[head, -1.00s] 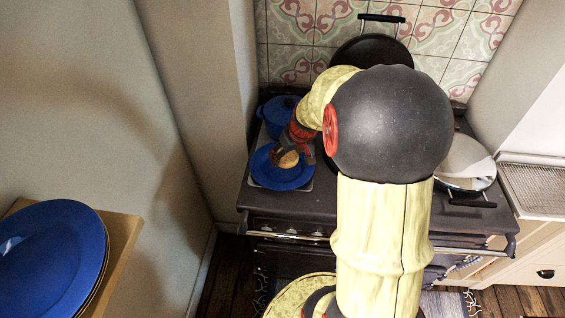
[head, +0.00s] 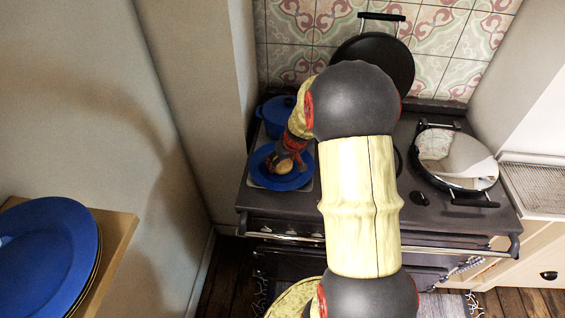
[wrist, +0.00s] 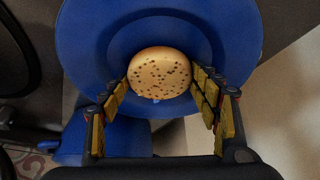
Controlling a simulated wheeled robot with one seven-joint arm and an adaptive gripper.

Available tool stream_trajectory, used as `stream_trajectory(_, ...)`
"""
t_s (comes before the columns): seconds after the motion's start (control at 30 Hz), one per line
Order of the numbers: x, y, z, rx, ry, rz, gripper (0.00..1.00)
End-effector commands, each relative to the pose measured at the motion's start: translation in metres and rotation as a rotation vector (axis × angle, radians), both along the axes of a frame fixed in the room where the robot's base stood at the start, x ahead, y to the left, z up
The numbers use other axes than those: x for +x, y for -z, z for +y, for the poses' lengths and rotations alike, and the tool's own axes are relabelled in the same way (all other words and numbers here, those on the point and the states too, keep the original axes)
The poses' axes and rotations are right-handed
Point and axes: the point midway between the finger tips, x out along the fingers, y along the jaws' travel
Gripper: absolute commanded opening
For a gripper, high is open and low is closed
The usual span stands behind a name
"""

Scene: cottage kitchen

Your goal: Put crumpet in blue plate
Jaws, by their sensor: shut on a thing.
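The crumpet (wrist: 160,72) is round and golden with dark holes on top. In the wrist view it sits between the two fingers of my gripper (wrist: 160,90), which is shut on it. The blue plate (wrist: 88,50) is directly behind the crumpet in that view. In the head view the blue plate (head: 262,176) rests on the left of the stove, with the crumpet (head: 284,167) and my gripper (head: 285,160) over its middle. I cannot tell whether the crumpet touches the plate.
A blue pot (head: 273,108) stands just behind the plate. A black pan (head: 400,62) leans on the tiled wall, and a lidded pan (head: 455,165) is on the stove's right. Larger blue plates (head: 45,250) are stacked on a wooden shelf at left. A wall flanks the stove's left.

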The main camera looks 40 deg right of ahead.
Motion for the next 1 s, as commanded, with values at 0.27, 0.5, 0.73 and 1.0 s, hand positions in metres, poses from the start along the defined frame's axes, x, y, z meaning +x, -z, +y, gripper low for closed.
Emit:
stream_trajectory(0.27,0.000,0.003,0.000,0.000,0.000,0.001,0.65)
stream_trajectory(0.5,0.000,0.003,0.000,0.000,0.000,0.001,0.79)
stream_trajectory(0.73,0.000,0.003,0.000,0.000,0.000,0.001,0.80)
stream_trajectory(1.0,-0.002,-0.008,0.000,-0.001,0.000,-0.002,0.80)
